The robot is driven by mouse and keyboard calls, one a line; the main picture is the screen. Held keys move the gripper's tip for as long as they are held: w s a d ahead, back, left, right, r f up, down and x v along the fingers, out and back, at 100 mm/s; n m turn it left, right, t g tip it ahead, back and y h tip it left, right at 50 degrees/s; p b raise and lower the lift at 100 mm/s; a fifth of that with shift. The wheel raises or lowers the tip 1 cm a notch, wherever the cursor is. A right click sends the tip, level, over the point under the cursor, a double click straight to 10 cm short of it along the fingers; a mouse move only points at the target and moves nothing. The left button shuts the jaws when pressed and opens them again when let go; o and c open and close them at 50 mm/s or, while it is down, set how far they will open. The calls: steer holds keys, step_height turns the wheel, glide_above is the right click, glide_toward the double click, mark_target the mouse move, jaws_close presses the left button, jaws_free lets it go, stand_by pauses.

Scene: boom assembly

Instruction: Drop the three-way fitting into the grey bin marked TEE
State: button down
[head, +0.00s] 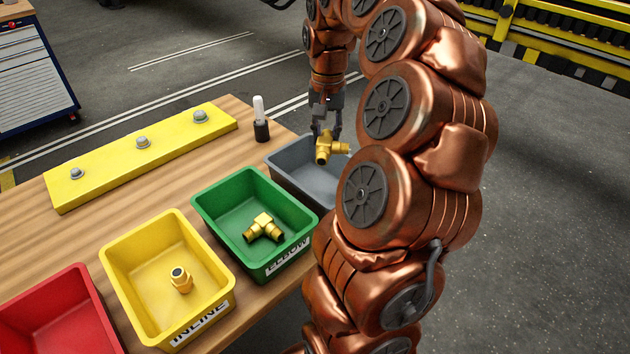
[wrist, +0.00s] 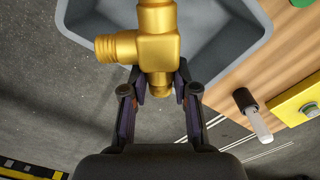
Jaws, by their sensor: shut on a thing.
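The brass three-way fitting (head: 327,147) is held in my gripper (head: 327,131), above the grey bin (head: 290,172) in the head view. In the wrist view the fitting (wrist: 150,47) sits between the fingertips of my gripper (wrist: 160,92), with the grey bin (wrist: 95,20) below it. The gripper is shut on one end of the fitting. The inside of the grey bin is partly hidden by my arm in the head view, and its TEE label is not visible.
On the wooden table (head: 105,218), a green ELBOW bin (head: 222,197) holds a brass elbow, and a yellow INLINE bin (head: 132,262) holds a brass inline fitting. A red bin (head: 60,310) stands at lower left. A black-and-white marker (head: 260,120) stands near the grey bin, beside a yellow bolted bar (head: 110,165).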

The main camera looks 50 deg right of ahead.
step_height(320, 180, down, 5)
steer(key=shift+r+b, duration=0.2)
steer(key=shift+b, duration=0.3)
steer(key=c, duration=0.8)
jaws_free()
steer(key=shift+r, duration=0.1)
step_height(320, 180, up, 11)
steer(key=shift+d+f, duration=0.1)
steer(key=shift+f, duration=0.05)
steer(key=shift+r, duration=0.55)
